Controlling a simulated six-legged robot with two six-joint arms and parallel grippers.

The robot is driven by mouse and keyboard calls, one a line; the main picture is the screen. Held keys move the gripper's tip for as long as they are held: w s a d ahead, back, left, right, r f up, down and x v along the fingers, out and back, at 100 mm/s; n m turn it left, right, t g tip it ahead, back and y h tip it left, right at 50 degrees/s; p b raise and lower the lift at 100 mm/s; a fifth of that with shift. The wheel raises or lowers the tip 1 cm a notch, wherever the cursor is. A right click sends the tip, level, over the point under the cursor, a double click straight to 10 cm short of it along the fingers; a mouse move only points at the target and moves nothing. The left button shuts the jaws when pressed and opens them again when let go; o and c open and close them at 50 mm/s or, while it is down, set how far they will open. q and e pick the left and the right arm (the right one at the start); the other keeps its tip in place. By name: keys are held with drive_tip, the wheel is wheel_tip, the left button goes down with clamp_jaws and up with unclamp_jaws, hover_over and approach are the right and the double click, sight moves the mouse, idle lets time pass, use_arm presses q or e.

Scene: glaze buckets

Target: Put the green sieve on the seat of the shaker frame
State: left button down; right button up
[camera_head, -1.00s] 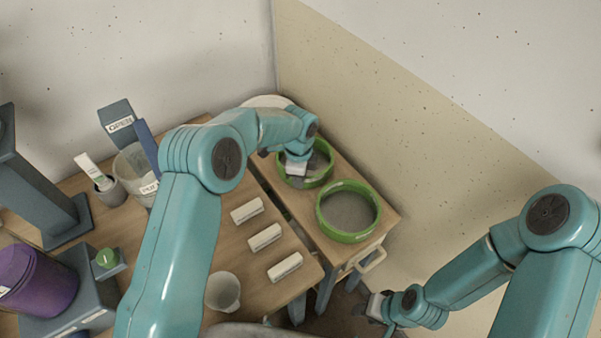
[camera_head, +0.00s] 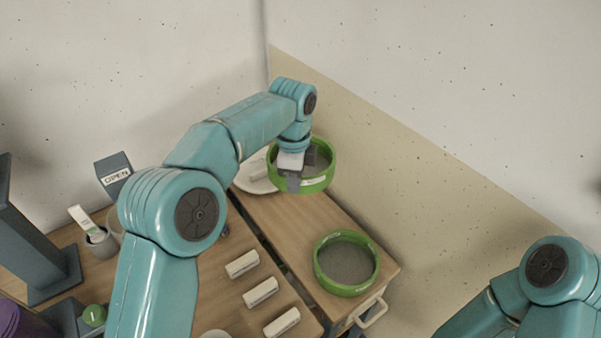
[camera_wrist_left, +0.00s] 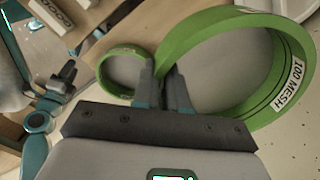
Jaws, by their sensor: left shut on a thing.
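My left gripper (camera_head: 292,180) is shut on the rim of a green sieve (camera_head: 328,172) and holds it above the far end of the wooden bench. In the left wrist view, the fingers (camera_wrist_left: 166,78) grip the wall of this sieve (camera_wrist_left: 283,93), labelled 100 MESH. A second green sieve (camera_head: 347,289) rests on the bench's near end and also shows in the wrist view (camera_wrist_left: 103,66). My right gripper (camera_wrist_left: 64,76) shows small in the wrist view; its jaws are unclear. I cannot pick out the shaker frame's seat for certain.
Several white blocks (camera_head: 242,264) lie in a row on the bench. A pale round dish (camera_head: 250,184) is behind the held sieve. A dark upright stand (camera_head: 40,240), a cup (camera_head: 101,243) and an OPEN sign (camera_head: 116,178) are at left. The wall bounds the right side.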

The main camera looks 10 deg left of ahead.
use_arm(q)
drive_tip(key=a+r, duration=0.2)
drive_tip(key=a, duration=0.1)
drive_tip(key=shift+s+n, duration=0.1)
drive_tip(key=shift+n, duration=0.2)
drive_tip(key=s+a+f+n, duration=0.1)
drive_tip(key=s+a+n, duration=0.4)
drive_tip(key=a+n, duration=0.1)
drive_tip(key=s+f+n, duration=0.6)
drive_tip(key=f+n, duration=0.2)
drive_tip(key=n, duration=0.3)
drive_tip(key=shift+d+f, duration=0.3)
drive_tip(key=shift+d, duration=0.1)
